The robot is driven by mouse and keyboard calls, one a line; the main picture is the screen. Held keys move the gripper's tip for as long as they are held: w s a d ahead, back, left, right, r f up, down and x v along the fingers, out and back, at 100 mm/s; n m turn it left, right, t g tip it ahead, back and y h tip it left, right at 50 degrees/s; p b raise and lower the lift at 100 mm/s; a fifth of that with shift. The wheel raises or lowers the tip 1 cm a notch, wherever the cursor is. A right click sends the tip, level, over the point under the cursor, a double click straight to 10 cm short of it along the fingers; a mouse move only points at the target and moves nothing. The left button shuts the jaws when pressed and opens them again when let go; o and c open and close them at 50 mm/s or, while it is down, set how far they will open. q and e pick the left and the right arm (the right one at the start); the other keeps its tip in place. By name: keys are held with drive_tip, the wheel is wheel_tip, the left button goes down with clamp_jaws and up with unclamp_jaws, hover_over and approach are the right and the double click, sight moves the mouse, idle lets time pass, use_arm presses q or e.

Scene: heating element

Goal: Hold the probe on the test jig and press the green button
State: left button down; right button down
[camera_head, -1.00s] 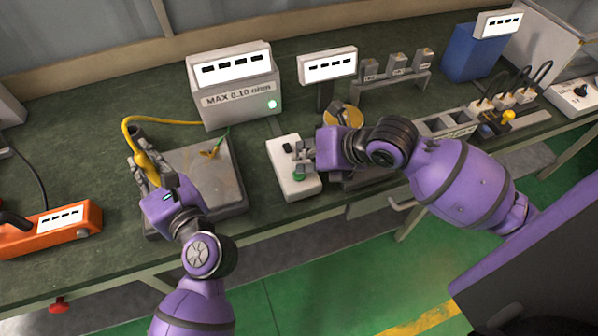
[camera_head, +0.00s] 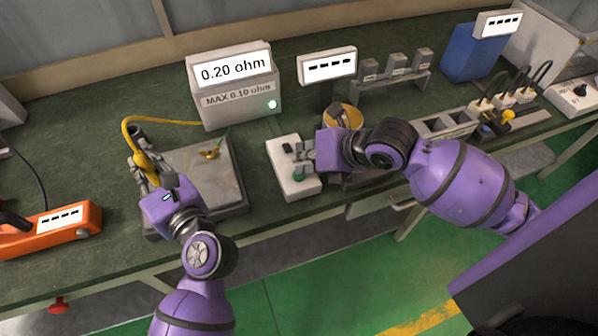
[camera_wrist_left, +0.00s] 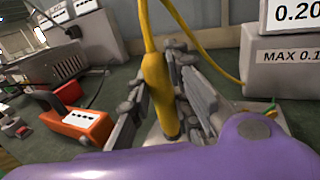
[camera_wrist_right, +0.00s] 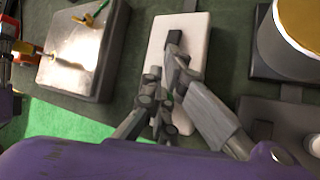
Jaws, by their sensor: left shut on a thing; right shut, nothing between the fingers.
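My left gripper (camera_head: 147,170) is shut on the yellow probe (camera_wrist_left: 158,85) at the left edge of the test jig (camera_head: 225,180), a dark block with a metal top. In the right wrist view, the probe's metal tip (camera_wrist_right: 58,58) reaches over the jig's top; I cannot tell if it touches. My right gripper (camera_head: 303,160) is shut and empty, over the white button box (camera_head: 292,188).
The meter (camera_head: 235,75) shows 0.20 ohm above a "MAX 0.10 ohm" label, with a green lamp lit. A yellow cable runs from the probe to it. An orange device (camera_head: 50,230) stands at left. A gold-topped cylinder (camera_head: 345,115) stands close behind my right gripper.

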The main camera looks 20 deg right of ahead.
sight(138, 154)
use_arm(q)
drive_tip(key=shift+f, duration=0.35)
use_arm(e)
drive_tip(key=shift+r, duration=0.7)
drive_tip(key=shift+r, duration=2.55)
use_arm(q)
drive_tip(key=shift+r, duration=0.1)
